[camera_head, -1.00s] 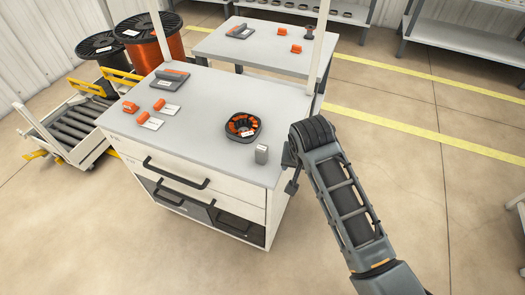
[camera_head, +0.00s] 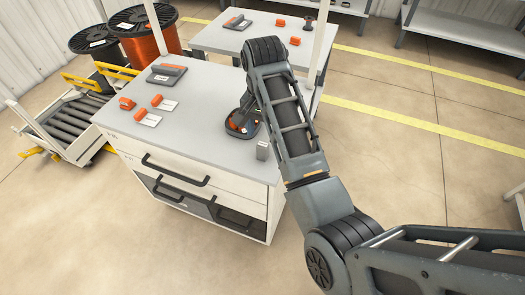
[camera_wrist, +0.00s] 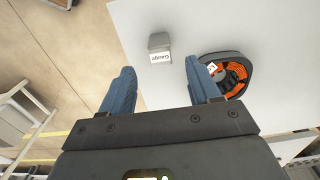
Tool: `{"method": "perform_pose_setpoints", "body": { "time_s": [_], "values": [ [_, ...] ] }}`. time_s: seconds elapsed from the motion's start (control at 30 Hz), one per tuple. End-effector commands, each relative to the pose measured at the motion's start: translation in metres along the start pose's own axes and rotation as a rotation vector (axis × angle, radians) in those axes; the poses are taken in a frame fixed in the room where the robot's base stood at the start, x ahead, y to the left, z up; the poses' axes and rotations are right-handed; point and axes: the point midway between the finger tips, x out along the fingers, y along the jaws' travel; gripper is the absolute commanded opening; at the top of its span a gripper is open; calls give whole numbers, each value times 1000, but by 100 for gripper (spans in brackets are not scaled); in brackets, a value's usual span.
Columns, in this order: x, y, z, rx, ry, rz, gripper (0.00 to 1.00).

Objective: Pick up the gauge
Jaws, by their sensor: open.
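The gauge is a small grey block (camera_wrist: 159,42) with a white label reading "Gauge" lying at its foot. In the head view the grey gauge (camera_head: 262,150) stands near the front right edge of the cabinet top, just left of my forearm. My gripper (camera_wrist: 164,82) is open and empty in the wrist view, with the gauge beyond and between its two blue-grey fingers, apart from them. In the head view my arm reaches over the cabinet top and largely hides the gripper.
A dark round tray with orange parts (camera_wrist: 224,75) lies close beside the gauge, near the right finger. Orange blocks with labels (camera_head: 148,112) and a dark tool (camera_head: 167,72) lie left and farther back on the cabinet top (camera_head: 200,115). A second table (camera_head: 215,40) stands behind.

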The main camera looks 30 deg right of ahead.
Motion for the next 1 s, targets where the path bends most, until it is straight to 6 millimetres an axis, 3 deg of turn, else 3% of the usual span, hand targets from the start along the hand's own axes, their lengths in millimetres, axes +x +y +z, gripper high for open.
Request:
{"method": "perform_pose_setpoints", "body": {
  "time_s": [0.3,0.57,1.0],
  "values": [
    [39,0,2,0,-1,1,62],
    [42,0,2,0,0,0,62],
    [41,0,2,0,0,0,21]
  ]
}}
